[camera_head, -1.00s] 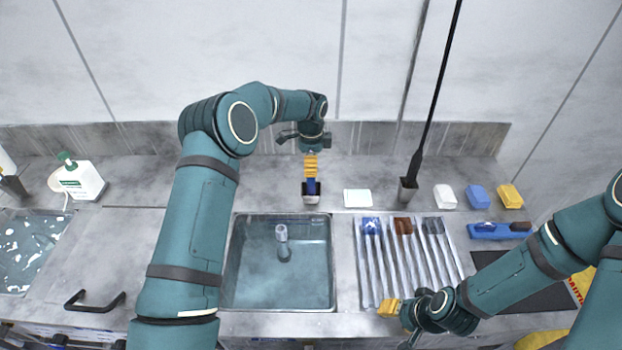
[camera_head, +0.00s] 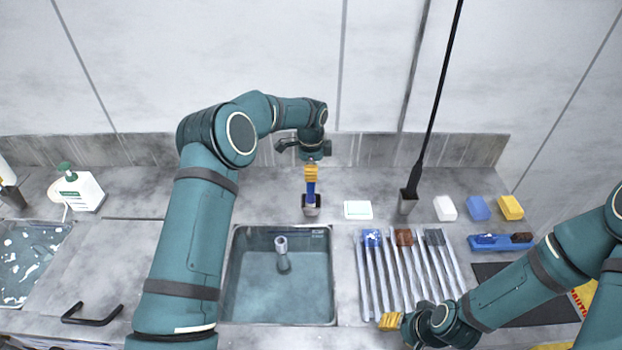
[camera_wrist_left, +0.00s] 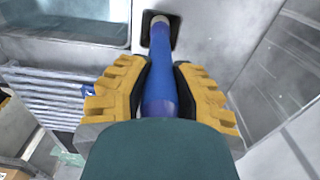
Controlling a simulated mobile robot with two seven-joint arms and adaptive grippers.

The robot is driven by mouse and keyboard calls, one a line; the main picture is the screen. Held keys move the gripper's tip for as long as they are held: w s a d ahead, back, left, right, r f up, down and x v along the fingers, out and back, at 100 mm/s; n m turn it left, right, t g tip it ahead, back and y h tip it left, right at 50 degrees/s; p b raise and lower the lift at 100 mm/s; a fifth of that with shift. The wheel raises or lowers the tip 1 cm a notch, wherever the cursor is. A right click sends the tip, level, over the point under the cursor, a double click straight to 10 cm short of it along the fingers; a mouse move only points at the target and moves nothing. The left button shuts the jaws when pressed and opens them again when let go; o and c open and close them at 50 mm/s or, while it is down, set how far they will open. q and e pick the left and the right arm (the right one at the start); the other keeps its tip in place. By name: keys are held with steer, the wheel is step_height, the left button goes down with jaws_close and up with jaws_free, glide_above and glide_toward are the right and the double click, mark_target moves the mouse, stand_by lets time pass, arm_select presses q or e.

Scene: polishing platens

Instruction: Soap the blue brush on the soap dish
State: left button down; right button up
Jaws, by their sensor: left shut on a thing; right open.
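My left gripper (camera_head: 311,174) is behind the sink, with its yellow fingers shut on a blue handle (camera_head: 311,190), apparently the blue brush. The left wrist view shows the blue handle (camera_wrist_left: 160,75) between both yellow fingers, its far end at a black square holder (camera_wrist_left: 160,30). In the head view it stands upright at the small dark holder (camera_head: 311,207); whether its end is still inside is unclear. A pale rectangular piece (camera_head: 357,210) just right of it may be the soap dish. My right gripper (camera_head: 390,321) is open and empty at the rack's front edge.
A sink (camera_head: 255,290) is in front of the holder. A ribbed rack (camera_head: 380,290) holds several brush-like tools. A black pole stands in a metal base (camera_head: 407,204). White (camera_head: 445,208), blue (camera_head: 478,208) and yellow (camera_head: 510,207) blocks lie right. A soap bottle (camera_head: 82,190) stands far left.

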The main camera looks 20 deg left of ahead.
arm_select(q)
step_height(320, 180, up, 9)
steer(key=shift+f, duration=0.2)
steer(key=shift+r+p, duration=0.85)
steer(key=shift+r, duration=0.25)
arm_select(e)
steer(key=shift+r, duration=0.8)
arm_select(q)
steer(key=shift+f, duration=0.1)
arm_select(e)
steer(key=shift+f, duration=0.1)
